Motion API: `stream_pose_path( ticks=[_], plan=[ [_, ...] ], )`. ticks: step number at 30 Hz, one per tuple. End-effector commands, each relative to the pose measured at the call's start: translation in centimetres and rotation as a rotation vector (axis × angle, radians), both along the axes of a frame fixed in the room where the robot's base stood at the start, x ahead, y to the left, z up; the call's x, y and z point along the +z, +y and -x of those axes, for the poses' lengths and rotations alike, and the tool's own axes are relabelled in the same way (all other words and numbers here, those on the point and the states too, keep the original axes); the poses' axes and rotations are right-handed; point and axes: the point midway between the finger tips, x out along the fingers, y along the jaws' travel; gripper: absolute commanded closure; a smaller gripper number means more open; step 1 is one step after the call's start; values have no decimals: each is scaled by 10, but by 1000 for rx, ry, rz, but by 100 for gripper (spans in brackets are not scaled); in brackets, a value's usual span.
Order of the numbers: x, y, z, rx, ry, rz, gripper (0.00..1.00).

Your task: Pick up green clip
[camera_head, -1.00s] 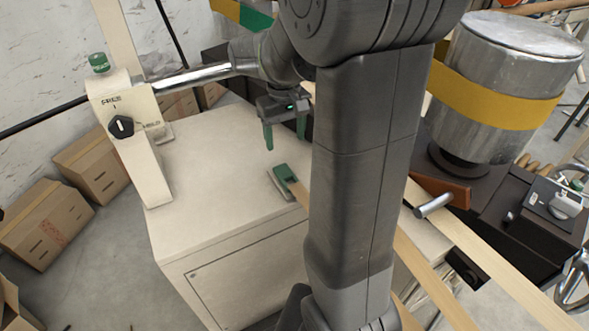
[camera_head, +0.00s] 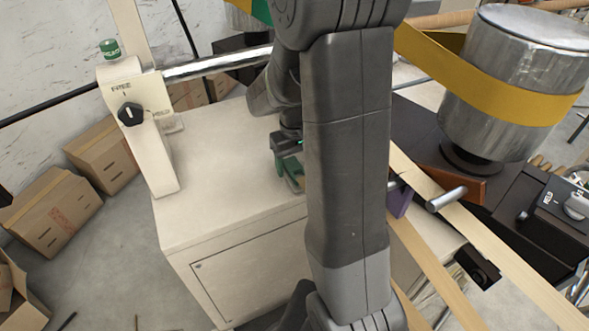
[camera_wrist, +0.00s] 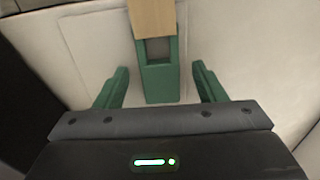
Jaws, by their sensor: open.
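My gripper (camera_wrist: 160,80) is open, with one green finger on each side of the clip and visible gaps between. In the head view my gripper (camera_head: 288,166) is low over the cabinet top, partly hidden by my arm. The clip (camera_head: 297,183) shows there only in part beside my arm.
The cream cabinet (camera_head: 215,190) has clear top space at left. A post with a black knob (camera_head: 131,113) stands at its left edge. A metal drum (camera_head: 510,80) with a yellow band, a metal handle (camera_head: 447,199) and wooden strips (camera_head: 480,240) are at right.

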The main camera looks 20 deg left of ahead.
Motion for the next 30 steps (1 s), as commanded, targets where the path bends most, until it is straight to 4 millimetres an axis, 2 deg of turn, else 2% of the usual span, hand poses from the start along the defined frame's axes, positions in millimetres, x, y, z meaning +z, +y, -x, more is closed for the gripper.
stream_pose_path(
  ticks=[3, 10, 20, 23, 30],
  plan=[
    [0, 0, 0, 0, 0, 0, 38],
    [1, 0, 0, 0, -1, -1, 84],
    [7, 1, -1, 0, -2, -2, 85],
    [21, 1, -1, 0, -5, -4, 85],
    [70, 1, -1, 0, -4, -5, 85]
  ],
)
